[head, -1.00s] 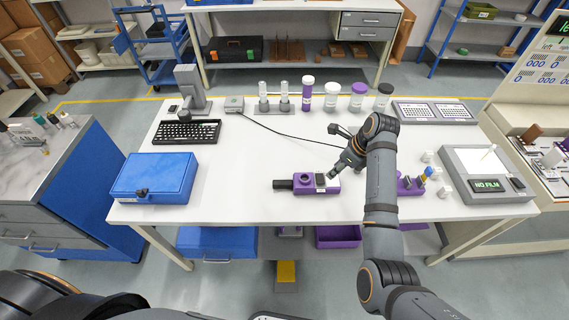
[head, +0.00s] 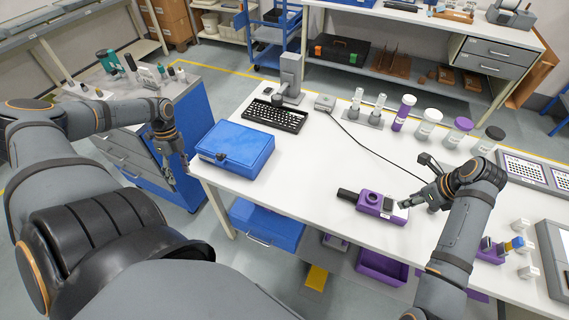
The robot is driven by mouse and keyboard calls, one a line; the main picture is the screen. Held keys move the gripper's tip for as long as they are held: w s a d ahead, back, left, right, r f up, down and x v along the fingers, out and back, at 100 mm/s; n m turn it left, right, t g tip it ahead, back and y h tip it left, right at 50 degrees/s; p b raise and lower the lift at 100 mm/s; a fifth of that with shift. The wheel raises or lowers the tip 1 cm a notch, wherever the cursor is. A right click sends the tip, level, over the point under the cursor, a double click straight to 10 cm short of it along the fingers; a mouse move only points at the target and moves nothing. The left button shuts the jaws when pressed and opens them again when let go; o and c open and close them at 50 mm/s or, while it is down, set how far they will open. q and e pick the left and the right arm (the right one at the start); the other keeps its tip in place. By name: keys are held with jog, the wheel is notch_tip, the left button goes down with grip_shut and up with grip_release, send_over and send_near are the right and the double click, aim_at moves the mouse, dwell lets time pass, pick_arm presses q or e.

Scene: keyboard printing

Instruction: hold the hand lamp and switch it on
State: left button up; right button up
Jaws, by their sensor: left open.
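A purple device (head: 372,203) with a black end at its left, a round lens-like part and a dark square on top lies on the white table; it may be the hand lamp, but I cannot be sure. My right gripper (head: 408,204) is low at the device's right end, touching or very close to it. Its fingers are too small to tell whether they are open or shut. My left gripper (head: 177,180) is open and empty, pointing down beside the blue side cabinet, left of the table and far from the device.
A blue case (head: 235,150) lies on the table's left part, with a black keyboard (head: 275,115) behind it. Several jars, including a white one (head: 428,125), stand at the back. A black cable (head: 370,147) crosses the table. Small bottles stand on the side cabinet (head: 200,125).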

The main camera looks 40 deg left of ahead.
pick_arm(q)
jog(key=w+d+r+n+t+y, duration=0.1)
jog(key=w+d+r+n+t, duration=0.25)
jog(key=w, duration=0.55)
jog(key=w+d+r+n+t+y, duration=0.1)
jog(key=w+d+r+n+t, duration=0.15)
jog(key=w+r+n, duration=0.45)
jog(key=w+d+r+n+t+y, duration=0.1)
jog(key=w+d+r+n+t, duration=0.15)
jog(key=w, duration=0.85)
jog(key=n+g+h, duration=0.1)
jog(key=n+g, duration=0.5)
jog(key=n, duration=1.7)
send_near(345, 192)
notch_tip(345, 192, down, 10)
jog(key=shift+s+a+f, duration=0.1)
